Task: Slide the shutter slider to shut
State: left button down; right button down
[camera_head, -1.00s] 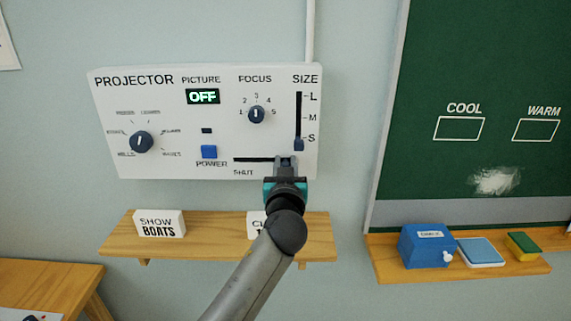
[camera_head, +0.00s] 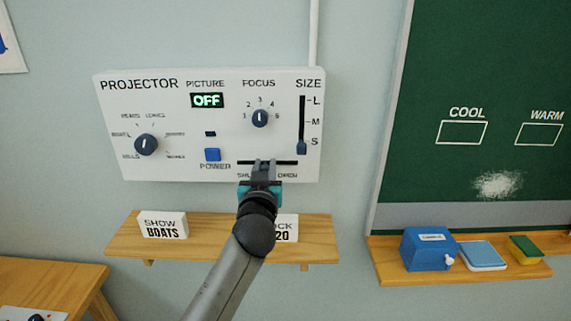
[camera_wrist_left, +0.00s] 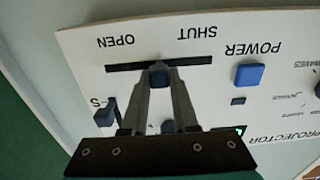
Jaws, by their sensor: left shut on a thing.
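The projector panel (camera_head: 180,100) is a white box on the wall. Along its lower edge runs the dark shutter slot (camera_head: 287,162), with SHUT at its left end and OPEN at its right. My left gripper (camera_head: 264,166) is at the slot, near its middle. In the head view the fingers hide the slider. My right gripper is not in view.
The blue POWER button (camera_head: 212,154) is just left of and above the gripper. The SIZE slider (camera_head: 301,147) is to its upper right. A wooden shelf (camera_head: 215,243) with a SHOW BOATS block (camera_head: 163,225) and a partly hidden block (camera_head: 287,229) is below the panel.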

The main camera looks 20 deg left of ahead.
aim_at(244, 159)
pick_arm(q)
jog(key=a, duration=0.2)
jog(key=s+a+p, duration=0.1)
jog(key=a, duration=0.1)
jog(key=shift+s+a, duration=0.2)
jog(key=shift+a, duration=0.25)
jog(key=c, duration=0.7)
grip_release()
jog(key=shift+a, duration=0.15)
jog(key=shift+s+d, duration=0.3)
jog(key=shift+s, duration=0.3)
jog(key=b+v, duration=0.1)
jog(key=v, duration=1.3)
jog(key=shift+b, duration=0.4)
